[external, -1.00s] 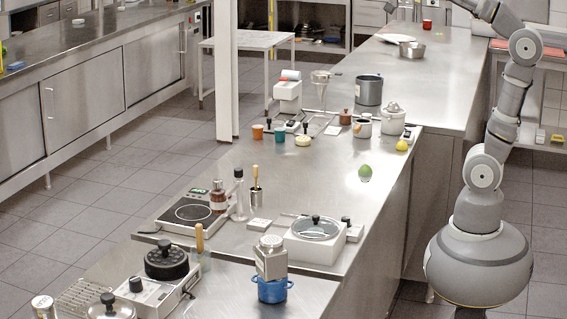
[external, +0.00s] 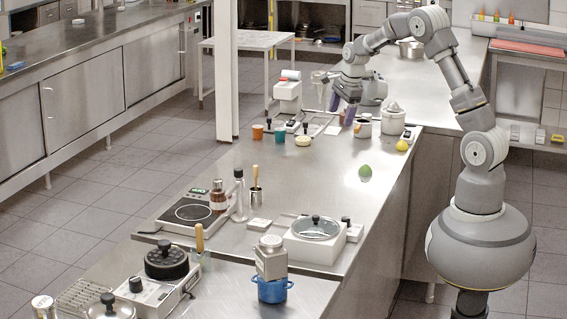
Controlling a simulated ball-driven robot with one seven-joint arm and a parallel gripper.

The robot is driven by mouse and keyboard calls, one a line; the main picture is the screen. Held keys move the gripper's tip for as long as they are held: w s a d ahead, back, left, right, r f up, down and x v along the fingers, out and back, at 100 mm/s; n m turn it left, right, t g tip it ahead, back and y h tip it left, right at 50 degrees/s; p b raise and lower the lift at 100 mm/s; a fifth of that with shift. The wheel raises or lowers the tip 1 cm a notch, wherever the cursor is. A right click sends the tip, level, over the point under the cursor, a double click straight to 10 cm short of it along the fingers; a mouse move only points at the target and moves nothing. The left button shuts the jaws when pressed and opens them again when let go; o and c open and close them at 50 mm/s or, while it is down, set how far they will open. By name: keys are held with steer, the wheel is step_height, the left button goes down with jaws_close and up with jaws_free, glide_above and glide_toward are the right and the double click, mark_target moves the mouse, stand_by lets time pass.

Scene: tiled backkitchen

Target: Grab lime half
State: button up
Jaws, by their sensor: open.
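The lime half (external: 365,172) is a small green rounded thing on the steel counter (external: 315,185), near the counter's right edge. Its cut face cannot be made out. My gripper (external: 342,109) hangs from my bent arm, fingers pointing down, above the counter near the pots. In the picture it is up and to the left of the lime half, clear of it. The purplish fingers are apart, with nothing seen between them.
A yellow lemon (external: 402,146) lies behind the lime half near the edge. A white pot (external: 393,120) and a small mug (external: 363,127) stand near my gripper. A white cooker with a lid (external: 316,228) is in front. Counter around the lime half is clear.

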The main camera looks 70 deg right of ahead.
mark_target(367, 166)
steer(key=s+d+f+m+g, duration=0.1)
steer(key=s+f+m, duration=0.1)
steer(key=f, duration=0.1)
steer(key=s+d+f+m+g, duration=0.1)
steer(key=s+f+m, duration=0.1)
steer(key=s+f, duration=0.1)
steer(key=s+d+f+m+y, duration=0.1)
steer(key=s+d+f+m, duration=0.1)
steer(key=f, duration=0.3)
steer(key=shift+s+d+f+m+g+p, duration=0.1)
steer(key=shift+s+f+m+g+p, duration=0.05)
steer(key=shift+s+m+g+p, duration=0.3)
step_height(367, 166, down, 8)
steer(key=b, duration=0.3)
steer(key=shift+w+d, duration=0.1)
steer(key=shift+w, duration=0.05)
steer(key=shift+r, duration=0.25)
steer(key=c, duration=1.1)
steer(key=shift+c, duration=0.2)
steer(key=shift+r, duration=0.1)
